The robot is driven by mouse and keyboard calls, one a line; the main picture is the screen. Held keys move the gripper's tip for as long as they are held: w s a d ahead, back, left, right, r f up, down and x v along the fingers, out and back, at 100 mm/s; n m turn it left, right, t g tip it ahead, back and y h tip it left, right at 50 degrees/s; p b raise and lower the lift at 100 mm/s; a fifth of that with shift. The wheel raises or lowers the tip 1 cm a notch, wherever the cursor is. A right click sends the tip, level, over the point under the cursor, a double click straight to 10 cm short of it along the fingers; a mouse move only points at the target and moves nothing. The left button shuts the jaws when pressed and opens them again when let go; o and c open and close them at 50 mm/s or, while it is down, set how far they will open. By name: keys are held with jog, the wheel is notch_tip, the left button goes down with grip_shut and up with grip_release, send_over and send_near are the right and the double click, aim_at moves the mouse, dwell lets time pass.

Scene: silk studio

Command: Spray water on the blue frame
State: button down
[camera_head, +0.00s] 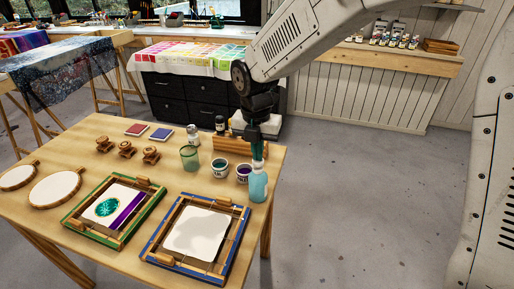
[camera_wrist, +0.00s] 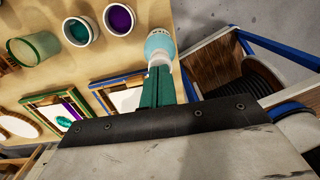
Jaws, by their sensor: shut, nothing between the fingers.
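The blue frame (camera_head: 180,271) lies flat on the wooden table near its front right, with white fabric (camera_head: 197,233) stretched inside it. It also shows partly in the wrist view (camera_wrist: 115,79). A pale blue spray bottle (camera_head: 258,187) stands upright at the table's right edge, right of the frame's far corner. In the wrist view its round body (camera_wrist: 160,43) lies just beyond my fingertips. My gripper (camera_head: 257,158) points down directly over the bottle's top, its teal fingers shut and empty. The bottle's top is hidden or blends with the fingers; I cannot tell whether they touch.
Left of the blue frame lies a green frame (camera_head: 72,226) with painted fabric. Behind stand dye cups (camera_head: 219,168), a green glass (camera_head: 189,158) and small jars (camera_head: 193,134). Round hoops (camera_head: 55,203) lie at left. Grey floor (camera_head: 350,200) right of the table is clear.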

jog(key=shift+f, duration=0.9)
jog(key=shift+s+d+f, duration=0.1)
jog(key=shift+s+f, duration=0.1)
jog(key=shift+f, duration=0.15)
notch_tip(320, 180, up, 15)
jog(key=shift+a, duration=0.35)
jog(key=shift+w, duration=0.1)
dwell(0.9)
